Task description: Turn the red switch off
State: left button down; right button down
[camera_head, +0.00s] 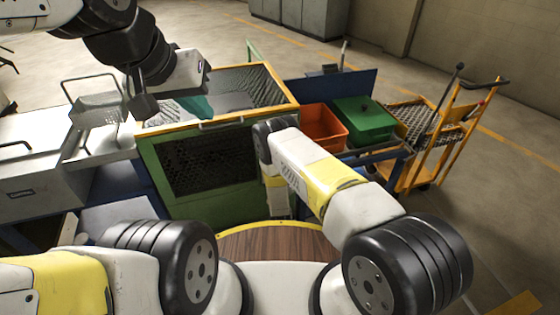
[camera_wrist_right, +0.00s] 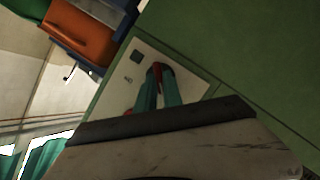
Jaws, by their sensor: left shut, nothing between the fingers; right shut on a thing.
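The red switch (camera_wrist_right: 157,68) shows in the right wrist view as a small red part on a pale panel (camera_wrist_right: 190,78) set in a green face. My right gripper (camera_wrist_right: 156,88) has its teal fingers shut around it; the fingers hide most of it, so its exact position is unclear. In the head view my right arm reaches down in front of the green cage's side, and its fingertips and the switch are hidden. My left gripper (camera_head: 143,104) is shut and empty, raised at the upper left near the cage's left rim.
A green mesh cage with a yellow rim (camera_head: 270,72) stands in the middle. A wire basket (camera_head: 97,108) and grey box (camera_head: 35,165) are at left. Orange (camera_head: 322,125) and green bins (camera_head: 365,120) and a yellow trolley (camera_head: 455,130) stand at right. Open floor lies beyond.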

dwell(0.5)
jog(key=c, duration=1.5)
grip_release()
jog(key=v, duration=0.8)
jog(key=shift+f, duration=0.1)
